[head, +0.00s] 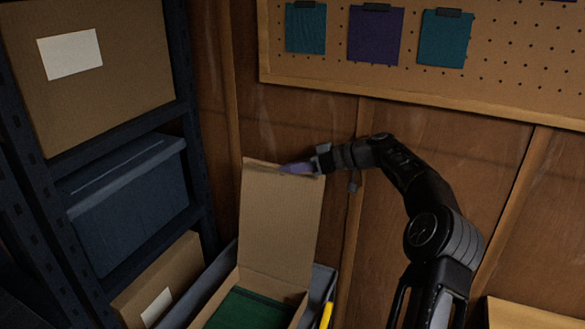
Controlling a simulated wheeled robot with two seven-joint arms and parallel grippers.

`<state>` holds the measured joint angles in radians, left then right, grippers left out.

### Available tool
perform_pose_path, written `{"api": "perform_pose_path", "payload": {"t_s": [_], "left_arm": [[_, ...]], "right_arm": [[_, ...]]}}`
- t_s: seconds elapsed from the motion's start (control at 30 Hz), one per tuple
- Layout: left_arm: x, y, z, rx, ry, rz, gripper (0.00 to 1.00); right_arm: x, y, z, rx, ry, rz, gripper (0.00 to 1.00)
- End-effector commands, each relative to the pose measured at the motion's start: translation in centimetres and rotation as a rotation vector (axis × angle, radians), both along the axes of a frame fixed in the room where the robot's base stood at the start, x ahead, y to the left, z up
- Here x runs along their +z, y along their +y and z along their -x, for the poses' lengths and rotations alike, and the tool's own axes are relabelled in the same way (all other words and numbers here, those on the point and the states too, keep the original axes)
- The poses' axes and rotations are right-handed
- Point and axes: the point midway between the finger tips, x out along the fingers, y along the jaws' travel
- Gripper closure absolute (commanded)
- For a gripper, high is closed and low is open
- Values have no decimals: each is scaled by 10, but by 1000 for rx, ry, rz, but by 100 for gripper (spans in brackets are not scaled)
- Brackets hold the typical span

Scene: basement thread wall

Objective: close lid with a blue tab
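A cardboard lid (280,220) stands raised, nearly upright, at the back of an open cardboard box (296,308) at the bottom of the head view. A bluish-purple tab (296,168) shows at the lid's top edge, towards its right corner. My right gripper (312,164) is at this corner, right beside the tab and seemingly touching it. The fingertips are small and dark, so I cannot tell whether they are shut on it. Dark green material (248,310) lies in the box. My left gripper is not in view.
A dark metal shelf (122,150) with a blue bin (130,205) and cardboard boxes stands close on the left. A wooden wall and a pegboard (490,70) with hanging cloth swatches are behind. A yellow object (326,316) is at the box's right side.

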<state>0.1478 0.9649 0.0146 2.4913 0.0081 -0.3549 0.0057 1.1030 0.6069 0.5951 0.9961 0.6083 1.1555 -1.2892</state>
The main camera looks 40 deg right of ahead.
Motion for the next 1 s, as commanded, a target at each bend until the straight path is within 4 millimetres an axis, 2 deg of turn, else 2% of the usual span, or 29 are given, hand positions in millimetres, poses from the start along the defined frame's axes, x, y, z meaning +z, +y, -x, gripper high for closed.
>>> {"api": "perform_pose_path", "payload": {"t_s": [0.07,0.3,1.0], "left_arm": [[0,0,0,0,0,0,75],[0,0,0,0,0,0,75],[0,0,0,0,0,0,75]], "right_arm": [[0,0,0,0,0,0,80],[0,0,0,-1,0,0,100],[0,0,0,-1,0,0,100]]}}
